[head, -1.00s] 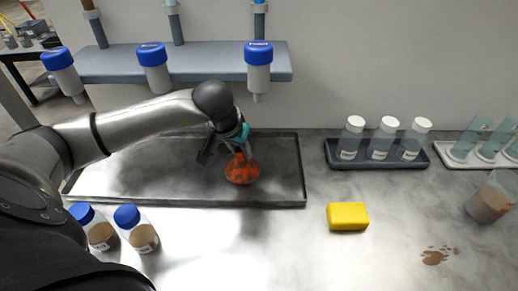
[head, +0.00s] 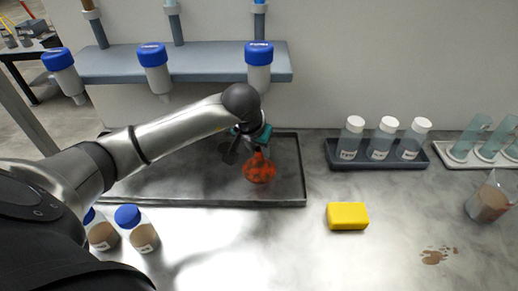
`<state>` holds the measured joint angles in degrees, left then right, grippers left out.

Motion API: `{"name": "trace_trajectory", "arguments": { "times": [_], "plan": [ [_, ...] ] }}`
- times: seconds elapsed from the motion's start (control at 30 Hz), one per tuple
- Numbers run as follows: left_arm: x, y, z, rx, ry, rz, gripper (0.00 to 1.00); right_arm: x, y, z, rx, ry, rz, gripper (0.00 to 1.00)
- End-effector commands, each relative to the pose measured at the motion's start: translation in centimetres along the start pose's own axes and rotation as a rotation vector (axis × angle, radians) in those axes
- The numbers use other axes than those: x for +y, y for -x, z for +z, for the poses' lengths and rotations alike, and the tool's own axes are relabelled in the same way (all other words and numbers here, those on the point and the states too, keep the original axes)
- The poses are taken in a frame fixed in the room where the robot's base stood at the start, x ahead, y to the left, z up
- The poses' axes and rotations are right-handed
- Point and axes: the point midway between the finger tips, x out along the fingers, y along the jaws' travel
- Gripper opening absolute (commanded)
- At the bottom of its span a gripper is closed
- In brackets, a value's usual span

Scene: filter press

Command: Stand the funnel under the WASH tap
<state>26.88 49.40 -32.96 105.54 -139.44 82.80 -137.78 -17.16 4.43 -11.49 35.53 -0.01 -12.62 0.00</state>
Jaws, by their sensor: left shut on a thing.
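An orange-red funnel (head: 259,170) is at the right part of the dark tray, its wide end toward the tray floor. My left gripper (head: 262,146), with teal fingers, is shut on the funnel's upper part. Whether the funnel touches the tray floor I cannot tell. Three taps with blue caps hang from the grey shelf: a left one (head: 62,72), a middle one (head: 154,68) and a right one (head: 259,66). Their labels are too small to read. The funnel is below and in front of the right tap. My right gripper is not in view.
The shallow tray (head: 285,203) has a raised rim. Two blue-capped bottles (head: 143,235) stand in front of it. A yellow sponge (head: 347,216), a rack of white-capped bottles (head: 375,164), a brown spill (head: 437,256) and a beaker (head: 488,202) are to the right.

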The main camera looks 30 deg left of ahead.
Motion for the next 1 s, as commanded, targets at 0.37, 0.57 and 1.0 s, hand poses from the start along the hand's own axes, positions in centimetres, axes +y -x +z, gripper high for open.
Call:
{"name": "trace_trajectory", "arguments": {
  "times": [0.37,0.57,1.0],
  "plan": [
    [0.0,-0.2,0.1,0.000,0.000,0.000,0.61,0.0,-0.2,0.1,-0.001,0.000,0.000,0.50],
    [0.0,-0.2,0.1,0.000,0.000,0.000,0.61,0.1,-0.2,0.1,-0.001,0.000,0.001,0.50],
    [-0.1,6.0,-0.2,0.005,-0.003,-0.002,0.61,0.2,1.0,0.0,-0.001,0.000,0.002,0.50]
  ]
}}
